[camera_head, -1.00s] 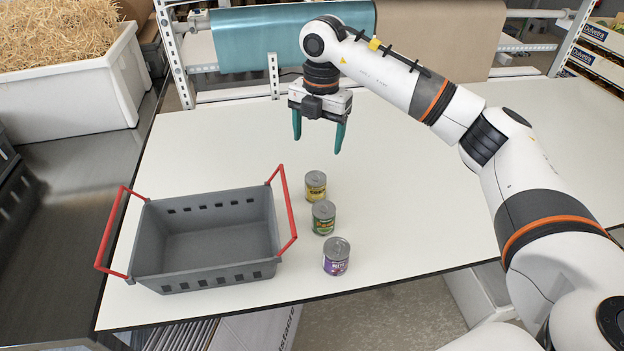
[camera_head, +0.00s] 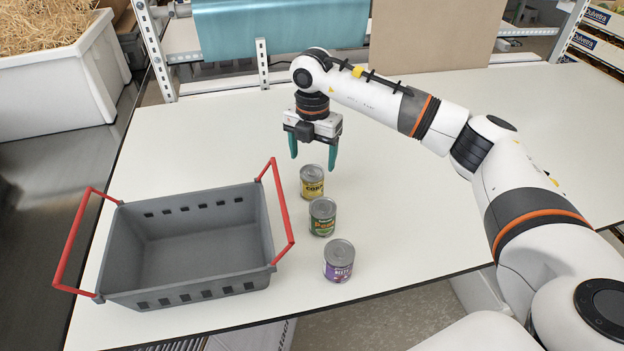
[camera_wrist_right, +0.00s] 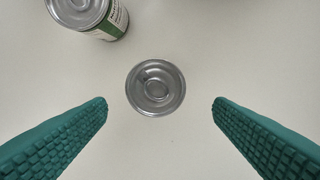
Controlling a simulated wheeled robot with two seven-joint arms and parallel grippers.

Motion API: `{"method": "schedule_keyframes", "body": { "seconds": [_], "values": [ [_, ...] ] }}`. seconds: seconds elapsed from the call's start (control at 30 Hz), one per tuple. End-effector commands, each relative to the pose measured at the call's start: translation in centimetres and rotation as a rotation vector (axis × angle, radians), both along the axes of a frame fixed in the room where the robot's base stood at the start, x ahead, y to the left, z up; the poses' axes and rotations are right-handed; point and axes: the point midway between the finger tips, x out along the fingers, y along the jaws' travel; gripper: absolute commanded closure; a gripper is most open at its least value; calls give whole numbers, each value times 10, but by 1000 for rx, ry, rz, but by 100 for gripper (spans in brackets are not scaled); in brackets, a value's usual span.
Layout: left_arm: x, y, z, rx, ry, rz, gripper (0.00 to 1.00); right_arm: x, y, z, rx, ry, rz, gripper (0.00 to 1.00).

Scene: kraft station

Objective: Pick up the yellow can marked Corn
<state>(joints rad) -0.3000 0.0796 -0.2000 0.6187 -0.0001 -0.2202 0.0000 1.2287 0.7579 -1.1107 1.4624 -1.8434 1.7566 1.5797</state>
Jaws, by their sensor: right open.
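The yellow can marked Corn (camera_head: 312,187) stands upright on the white table, farthest back in a row of three cans. In the right wrist view its silver lid (camera_wrist_right: 155,88) lies centred between my fingertips, seen from above. My right gripper (camera_head: 313,162) is open, with teal fingers pointing down, above and slightly behind the corn can. Its fingers also show apart in the right wrist view (camera_wrist_right: 162,104), with nothing between them at their height that I can see touching. My left gripper is not in view.
A green can (camera_head: 322,218) stands just in front of the corn can; it also shows in the wrist view (camera_wrist_right: 112,22). A purple can (camera_head: 339,262) is nearer the front edge. A grey crate (camera_head: 190,291) with red handles is to the left. The table's right side is clear.

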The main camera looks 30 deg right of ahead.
Motion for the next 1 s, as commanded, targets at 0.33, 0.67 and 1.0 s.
{"method": "schedule_keyframes", "body": {
  "seconds": [0.33, 0.67, 1.0],
  "values": [
    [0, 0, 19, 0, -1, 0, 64, -8, 4, -30, -1, 4, 2, 24],
    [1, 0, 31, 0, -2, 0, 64, -11, 7, -67, 0, 0, 0, 24],
    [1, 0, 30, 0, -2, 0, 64, -11, 7, -67, 0, -1, 0, 49]
  ]
}}
